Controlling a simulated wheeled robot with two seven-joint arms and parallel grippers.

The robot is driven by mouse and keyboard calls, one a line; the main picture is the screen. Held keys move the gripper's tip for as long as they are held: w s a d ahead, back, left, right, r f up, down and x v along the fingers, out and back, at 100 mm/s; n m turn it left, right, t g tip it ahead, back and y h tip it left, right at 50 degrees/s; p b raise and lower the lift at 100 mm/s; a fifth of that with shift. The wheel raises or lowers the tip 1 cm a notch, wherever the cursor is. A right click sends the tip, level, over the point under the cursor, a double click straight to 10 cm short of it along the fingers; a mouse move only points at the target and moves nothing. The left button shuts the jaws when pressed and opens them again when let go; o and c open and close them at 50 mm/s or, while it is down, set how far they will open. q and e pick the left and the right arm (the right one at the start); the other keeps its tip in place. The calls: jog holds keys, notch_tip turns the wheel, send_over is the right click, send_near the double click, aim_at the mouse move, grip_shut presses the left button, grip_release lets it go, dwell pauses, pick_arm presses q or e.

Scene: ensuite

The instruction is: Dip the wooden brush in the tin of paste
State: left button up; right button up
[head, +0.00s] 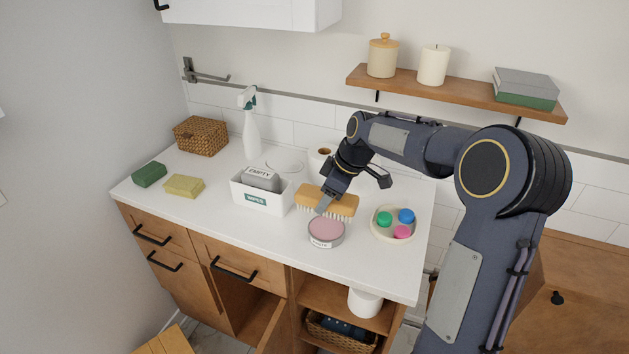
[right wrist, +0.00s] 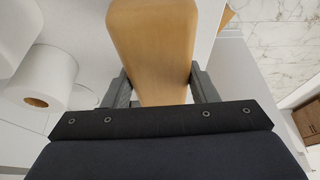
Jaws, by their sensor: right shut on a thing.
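The wooden brush (head: 340,204) has a tan block and pale bristles facing down. My right gripper (head: 322,208) is shut on it; in the right wrist view the brush's wooden block (right wrist: 155,50) sits between the two fingers (right wrist: 162,88). The tin of paste (head: 326,229) is a round tin with a pink top and a white label, standing on the counter just in front of the brush. The brush is behind the tin in the head view; whether its bristles touch the counter or the tin I cannot tell. My left gripper is out of view.
A dish with green, blue and pink rounds (head: 394,236) is right of the tin. A paper roll (head: 321,156) is behind my gripper. The counter's front edge is close to the tin.

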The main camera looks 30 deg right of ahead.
aim_at(327, 212)
jog(key=shift+w+d+r, duration=0.1)
jog(key=shift+w+r, duration=0.05)
jog(key=shift+w, duration=0.05)
jog(key=shift+s+f+b, duration=0.2)
jog(key=shift+f+b, duration=0.4)
jog(key=shift+f, duration=0.05)
jog(key=shift+w+f+b, duration=0.1)
jog(key=shift+f+b, duration=1.5)
jog(key=shift+f, duration=0.65)
jog(key=shift+f+b, duration=0.45)
jog(key=shift+f, duration=0.05)
jog(key=shift+r+p, duration=2.6)
jog(key=shift+r, duration=1)
jog(key=shift+f, duration=0.1)
